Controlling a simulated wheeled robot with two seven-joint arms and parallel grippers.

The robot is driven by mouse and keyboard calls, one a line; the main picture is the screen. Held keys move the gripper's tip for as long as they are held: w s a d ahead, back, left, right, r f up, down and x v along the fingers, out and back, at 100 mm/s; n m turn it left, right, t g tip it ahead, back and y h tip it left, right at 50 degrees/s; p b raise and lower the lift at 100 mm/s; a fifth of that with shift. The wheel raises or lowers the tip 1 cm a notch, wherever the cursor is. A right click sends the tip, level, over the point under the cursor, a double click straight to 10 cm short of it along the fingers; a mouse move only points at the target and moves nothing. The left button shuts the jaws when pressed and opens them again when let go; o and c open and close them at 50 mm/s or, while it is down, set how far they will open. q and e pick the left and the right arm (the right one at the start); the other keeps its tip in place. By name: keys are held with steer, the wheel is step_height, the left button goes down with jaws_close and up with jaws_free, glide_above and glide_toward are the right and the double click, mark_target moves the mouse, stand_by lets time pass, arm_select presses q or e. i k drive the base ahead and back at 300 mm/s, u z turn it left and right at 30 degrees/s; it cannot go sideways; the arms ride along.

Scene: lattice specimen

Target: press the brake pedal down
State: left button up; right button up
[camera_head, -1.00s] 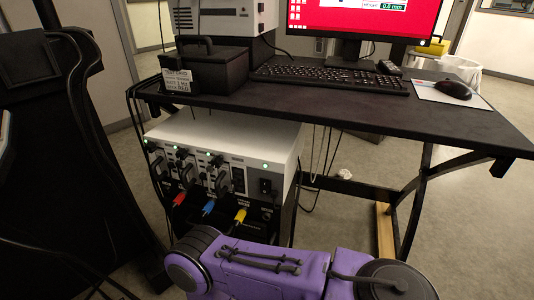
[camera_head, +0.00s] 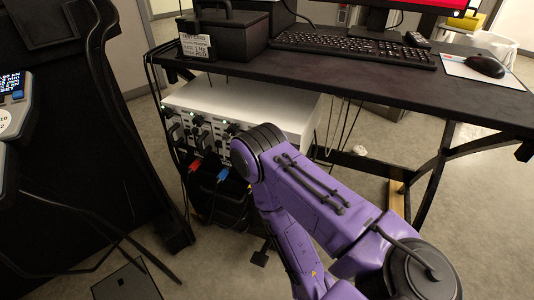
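I cannot make out a brake pedal with certainty. My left gripper is not in view.
A black desk (camera_head: 330,62) with a keyboard (camera_head: 352,50) and mouse (camera_head: 486,66) spans the top. A white unit (camera_head: 245,100) with red and blue plugs stands below it. A tall black machine frame (camera_head: 85,150) fills the left, with cables on the floor.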

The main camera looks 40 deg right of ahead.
mark_target(260, 259)
steer(key=z, duration=0.15)
steer(key=k, duration=0.5)
steer(key=z, duration=0.8)
steer(key=i, duration=0.55)
steer(key=u, duration=0.65)
steer(key=k, duration=0.95)
steer(key=z, duration=0.8)
steer(key=i, duration=0.5)
